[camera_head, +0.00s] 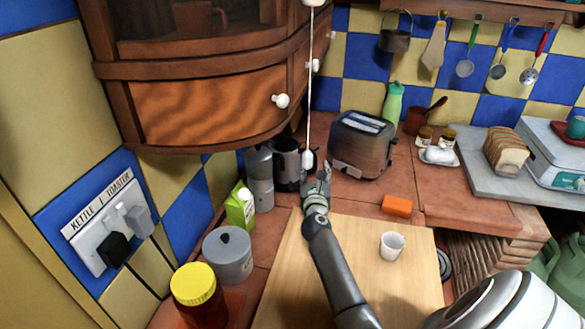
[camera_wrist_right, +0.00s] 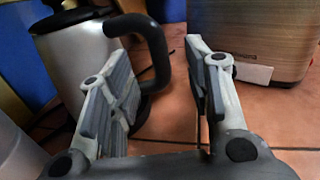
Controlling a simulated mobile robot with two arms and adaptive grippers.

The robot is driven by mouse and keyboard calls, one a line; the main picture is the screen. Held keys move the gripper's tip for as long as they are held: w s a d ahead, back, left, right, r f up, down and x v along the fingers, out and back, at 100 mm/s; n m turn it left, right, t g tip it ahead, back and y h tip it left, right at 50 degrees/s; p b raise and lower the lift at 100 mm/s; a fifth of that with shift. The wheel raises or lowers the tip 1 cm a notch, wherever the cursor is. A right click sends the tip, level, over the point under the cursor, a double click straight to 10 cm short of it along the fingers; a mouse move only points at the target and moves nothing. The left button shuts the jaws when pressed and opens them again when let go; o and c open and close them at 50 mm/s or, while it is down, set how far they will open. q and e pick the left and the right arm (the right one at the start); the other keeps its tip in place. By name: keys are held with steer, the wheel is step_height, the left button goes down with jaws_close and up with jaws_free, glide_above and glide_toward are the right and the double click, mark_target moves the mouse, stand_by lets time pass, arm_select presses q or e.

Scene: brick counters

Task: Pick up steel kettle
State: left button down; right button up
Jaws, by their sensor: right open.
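The steel kettle (camera_head: 288,163) stands upright on the tiled counter at the back, beside the toaster. My right gripper (camera_head: 317,183) is in front of it and partly covers its right side. In the right wrist view the kettle's steel body (camera_wrist_right: 72,62) is at the left, and its black handle (camera_wrist_right: 158,58) shows in the gap between the two fingers. The right gripper (camera_wrist_right: 160,60) is open and empty. The left finger hides part of the handle's lower end. My left gripper is not in view.
The toaster (camera_head: 361,143) stands close on the right, also in the right wrist view (camera_wrist_right: 250,35). A grey canister (camera_head: 260,178) and a green carton (camera_head: 240,208) stand on the left. A white cup (camera_head: 392,246) and an orange block (camera_head: 397,205) are nearer. A pull cord (camera_head: 309,90) hangs above.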

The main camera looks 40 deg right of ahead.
mark_target(314, 164)
steer(key=x, duration=0.3)
steer(key=shift+w+d+f, duration=0.15)
steer(key=shift+w+f, duration=0.05)
steer(key=shift+w, duration=0.15)
steer(key=shift+r, duration=0.1)
steer(key=shift+c, duration=0.6)
jaws_close()
steer(key=shift+r, duration=0.1)
